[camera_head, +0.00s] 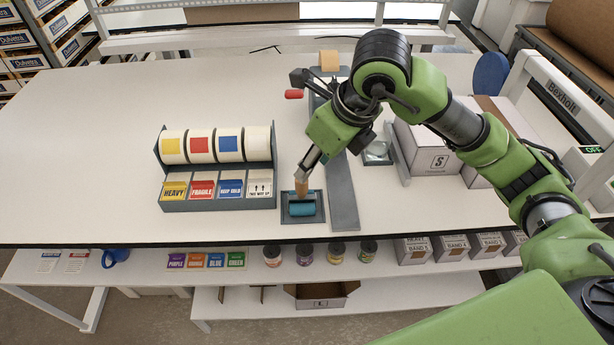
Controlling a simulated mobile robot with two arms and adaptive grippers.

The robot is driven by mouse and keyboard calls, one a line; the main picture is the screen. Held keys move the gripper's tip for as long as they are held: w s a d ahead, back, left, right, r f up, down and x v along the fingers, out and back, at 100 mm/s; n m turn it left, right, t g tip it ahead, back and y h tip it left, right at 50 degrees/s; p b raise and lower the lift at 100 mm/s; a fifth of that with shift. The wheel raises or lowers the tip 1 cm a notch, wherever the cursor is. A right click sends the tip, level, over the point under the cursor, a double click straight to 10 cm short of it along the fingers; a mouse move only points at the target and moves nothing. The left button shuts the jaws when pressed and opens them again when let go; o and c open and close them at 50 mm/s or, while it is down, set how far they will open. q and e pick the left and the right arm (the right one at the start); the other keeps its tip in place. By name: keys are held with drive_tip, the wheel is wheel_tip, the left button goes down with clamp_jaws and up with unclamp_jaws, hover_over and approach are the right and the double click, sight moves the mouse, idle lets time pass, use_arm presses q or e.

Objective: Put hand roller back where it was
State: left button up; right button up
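The hand roller has a teal cylinder (302,209) and a wooden handle (301,187) that stands up from it. The cylinder is at a small dark grey square tray (288,218) near the table's front edge. Whether it rests on the tray or hovers just above it, I cannot tell. My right gripper (305,176) comes down from above, and its fingers are closed at the top of the wooden handle. The arm hides part of the area behind the handle. My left gripper is not in view.
A grey label dispenser (218,205) with several rolls and label stacks stands left of the tray. A long grey strip (342,195) lies right of it. A white box (425,150) stands farther right. The table's left side is clear.

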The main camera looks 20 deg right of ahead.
drive_tip(key=shift+v, duration=1.45)
